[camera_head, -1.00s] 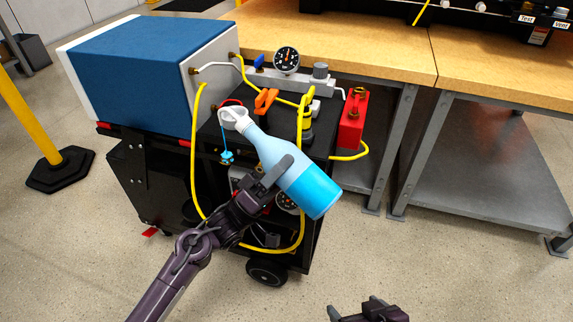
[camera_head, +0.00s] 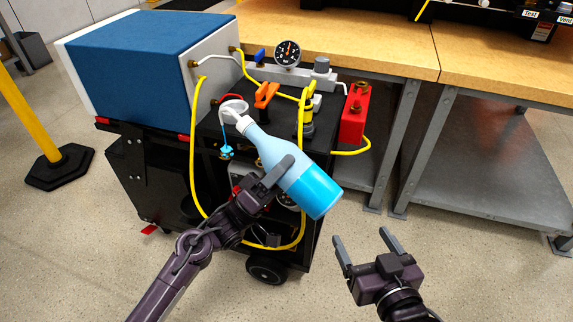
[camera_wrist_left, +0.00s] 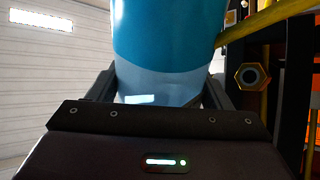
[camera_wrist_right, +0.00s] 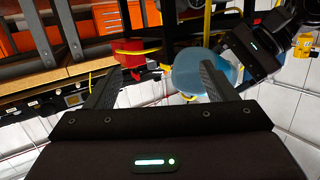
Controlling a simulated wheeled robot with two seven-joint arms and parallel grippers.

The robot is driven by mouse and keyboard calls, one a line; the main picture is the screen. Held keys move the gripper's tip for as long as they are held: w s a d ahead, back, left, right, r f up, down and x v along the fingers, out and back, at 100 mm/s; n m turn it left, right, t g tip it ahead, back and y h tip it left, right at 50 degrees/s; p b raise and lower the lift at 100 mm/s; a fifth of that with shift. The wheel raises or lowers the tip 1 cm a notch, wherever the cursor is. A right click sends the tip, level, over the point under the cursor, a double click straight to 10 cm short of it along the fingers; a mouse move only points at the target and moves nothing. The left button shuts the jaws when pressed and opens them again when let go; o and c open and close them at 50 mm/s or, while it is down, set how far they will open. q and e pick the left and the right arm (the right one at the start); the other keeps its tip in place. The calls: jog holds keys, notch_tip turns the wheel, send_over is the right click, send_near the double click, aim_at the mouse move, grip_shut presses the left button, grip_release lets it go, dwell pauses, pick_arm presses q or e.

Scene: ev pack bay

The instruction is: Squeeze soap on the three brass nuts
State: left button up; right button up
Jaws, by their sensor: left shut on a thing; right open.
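A clear squeeze bottle with blue soap (camera_head: 311,189) is held tilted, its white nozzle up and left over the black cart. My left gripper (camera_head: 279,173) is shut on the bottle; the bottle also shows between its fingers in the left wrist view (camera_wrist_left: 168,40). Brass fittings show on the blue box's white panel, one at its front (camera_head: 193,64) and one at its upper corner (camera_head: 235,50). Another brass fitting is on the red block (camera_head: 357,106). A brass hex nut (camera_wrist_left: 252,76) shows in the left wrist view. My right gripper (camera_head: 362,238) is open and empty, right of the bottle.
The cart carries a gauge (camera_head: 287,53), an orange valve handle (camera_head: 267,94) and looping yellow hoses (camera_head: 193,150). A wooden workbench (camera_head: 390,50) stands behind. A yellow post (camera_head: 30,120) is at left. The floor at lower right is clear.

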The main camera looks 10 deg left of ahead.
pick_arm(q)
jog(key=shift+f+b, duration=1.1)
jog(key=shift+b, duration=0.05)
jog(key=shift+f, duration=0.1)
pick_arm(e)
notch_tip(320, 180, up, 19)
jog(key=s+d+t+y, duration=0.2)
jog(key=t+y, duration=0.2)
jog(key=t, duration=0.5)
jog(key=shift+d+t, duration=0.15)
jog(key=shift+t, duration=0.25)
jog(key=shift+s, duration=0.1)
pick_arm(q)
jog(key=o, duration=0.4)
jog(key=c, duration=0.5)
